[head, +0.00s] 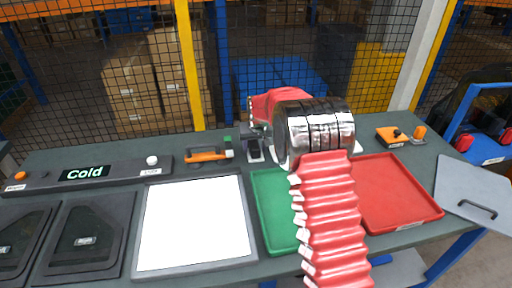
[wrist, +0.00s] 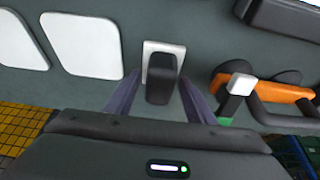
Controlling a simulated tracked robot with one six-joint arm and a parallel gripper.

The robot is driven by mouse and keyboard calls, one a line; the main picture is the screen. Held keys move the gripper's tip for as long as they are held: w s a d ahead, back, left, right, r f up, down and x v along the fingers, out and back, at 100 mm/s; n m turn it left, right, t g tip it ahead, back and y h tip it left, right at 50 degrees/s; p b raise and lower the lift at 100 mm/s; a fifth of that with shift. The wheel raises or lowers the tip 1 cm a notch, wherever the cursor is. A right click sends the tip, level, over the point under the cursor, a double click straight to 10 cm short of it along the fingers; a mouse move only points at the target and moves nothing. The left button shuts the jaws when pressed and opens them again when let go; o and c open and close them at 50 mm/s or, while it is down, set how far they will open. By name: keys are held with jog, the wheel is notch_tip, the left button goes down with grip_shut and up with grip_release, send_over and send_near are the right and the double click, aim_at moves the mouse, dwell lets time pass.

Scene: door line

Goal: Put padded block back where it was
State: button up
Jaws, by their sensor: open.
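In the wrist view a dark block (wrist: 162,80), seemingly the padded block, stands on a white square pad (wrist: 150,48) on the dark table top. My gripper (wrist: 159,86) is open, with one finger on each side of the block. I see a gap between block and fingers, and cannot tell any contact. In the head view my gripper (head: 255,147) is small, behind the green tray and beside my arm. The block is hard to make out there.
Two more white pads (wrist: 80,45) lie beside the block. An orange-handled tool (head: 205,155) lies close on the other side. A green tray (head: 270,205), a red tray (head: 400,190) and a white panel (head: 195,222) fill the table front. A mesh fence stands behind.

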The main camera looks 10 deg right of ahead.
jog(key=v, duration=1.2)
jog(key=shift+s+r, duration=0.1)
dwell(0.4)
jog(key=s+r, duration=0.6)
jog(key=s, duration=0.5)
jog(key=s+r, duration=0.6)
jog(key=s, duration=0.6)
jog(key=s+f, duration=0.2)
jog(key=s, duration=0.8)
jog(key=s+f+t, duration=0.1)
jog(key=s+f, duration=0.1)
jog(key=s, duration=0.8)
jog(key=shift+s+d, duration=0.25)
